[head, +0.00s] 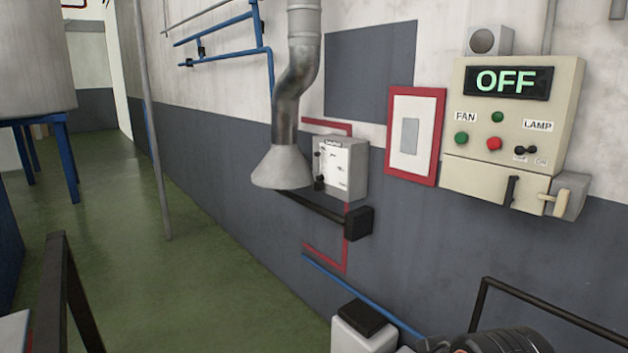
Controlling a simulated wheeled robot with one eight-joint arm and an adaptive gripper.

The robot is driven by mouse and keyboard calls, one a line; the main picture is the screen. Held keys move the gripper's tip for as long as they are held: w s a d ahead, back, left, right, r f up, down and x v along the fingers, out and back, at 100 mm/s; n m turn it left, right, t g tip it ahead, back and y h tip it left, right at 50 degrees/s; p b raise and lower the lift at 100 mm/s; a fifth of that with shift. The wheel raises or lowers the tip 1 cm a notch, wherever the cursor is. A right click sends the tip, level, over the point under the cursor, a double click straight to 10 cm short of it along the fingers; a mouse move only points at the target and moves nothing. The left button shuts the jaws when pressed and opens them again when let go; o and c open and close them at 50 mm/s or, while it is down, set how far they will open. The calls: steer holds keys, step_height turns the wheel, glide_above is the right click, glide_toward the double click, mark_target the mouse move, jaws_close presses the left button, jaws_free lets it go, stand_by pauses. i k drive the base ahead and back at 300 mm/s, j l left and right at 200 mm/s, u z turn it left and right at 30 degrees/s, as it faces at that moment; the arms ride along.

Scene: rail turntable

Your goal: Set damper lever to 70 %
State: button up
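The damper box (343,166) is a small pale grey box on the wall, right of the duct hood. Its white front plate has a small heading that seems to read damper, and several small marks too small to read. A small dark knob (319,184) shows at the plate's lower left, close to the hood's rim; it looks like the damper lever's handle. The lever's exact setting cannot be read. My gripper's fingers do not show. A dark rounded part at the bottom right edge seems to be mine, well below and right of the box. Nothing touches the damper box.
A metal duct with a flared hood (282,166) hangs just left of the box. A black bar (310,207) ends in a black block below it. A control panel (512,130) reading OFF is at right. Dark rails stand at lower left and lower right. Green floor is open at left.

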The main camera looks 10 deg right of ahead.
mark_target(318, 183)
steer(key=i+j+u, duration=0.35)
steer(key=i, duration=0.25)
steer(key=i+u, duration=0.35)
steer(key=i, duration=0.25)
steer(key=i+z, duration=0.1)
steer(key=i, duration=0.35)
steer(key=i+j+z, duration=0.1)
steer(key=i, duration=0.4)
steer(key=i+z, duration=0.7)
